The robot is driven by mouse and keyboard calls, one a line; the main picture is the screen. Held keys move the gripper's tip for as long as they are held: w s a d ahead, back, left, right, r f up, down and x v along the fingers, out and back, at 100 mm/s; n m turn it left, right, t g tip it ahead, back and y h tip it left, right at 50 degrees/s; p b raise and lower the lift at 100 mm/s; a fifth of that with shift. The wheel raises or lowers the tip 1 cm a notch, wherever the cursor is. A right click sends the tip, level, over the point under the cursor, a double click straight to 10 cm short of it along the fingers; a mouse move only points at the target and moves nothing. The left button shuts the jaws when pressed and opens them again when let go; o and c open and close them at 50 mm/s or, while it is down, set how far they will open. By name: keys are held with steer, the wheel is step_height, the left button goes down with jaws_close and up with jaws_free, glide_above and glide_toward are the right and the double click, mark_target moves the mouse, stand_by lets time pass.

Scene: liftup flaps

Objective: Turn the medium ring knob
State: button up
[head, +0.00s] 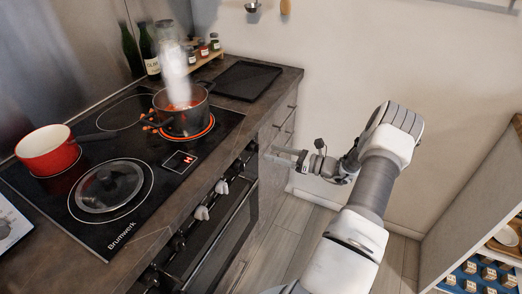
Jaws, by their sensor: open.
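A row of several knobs runs along the stove's front edge. Two are light grey, a nearer one (202,213) and a farther one (222,187); the others, such as the one toward the far end (237,168), are dark. I cannot tell which is the medium ring knob. My gripper (276,155) is open and empty. It points left, near the drawer fronts just past the far end of the knob row, and appears apart from every knob. The cooktop (140,205) has a glowing red ring under a steaming pot (182,110).
A red saucepan (48,150) and a glass lid (109,186) sit on the cooktop. An oven handle (225,220) runs below the knobs. A black tray (246,80) lies on the far counter. A shelf unit (470,215) stands at right; floor between is clear.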

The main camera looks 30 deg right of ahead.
mark_target(255, 147)
steer(key=shift+x, duration=2.7)
jaws_close()
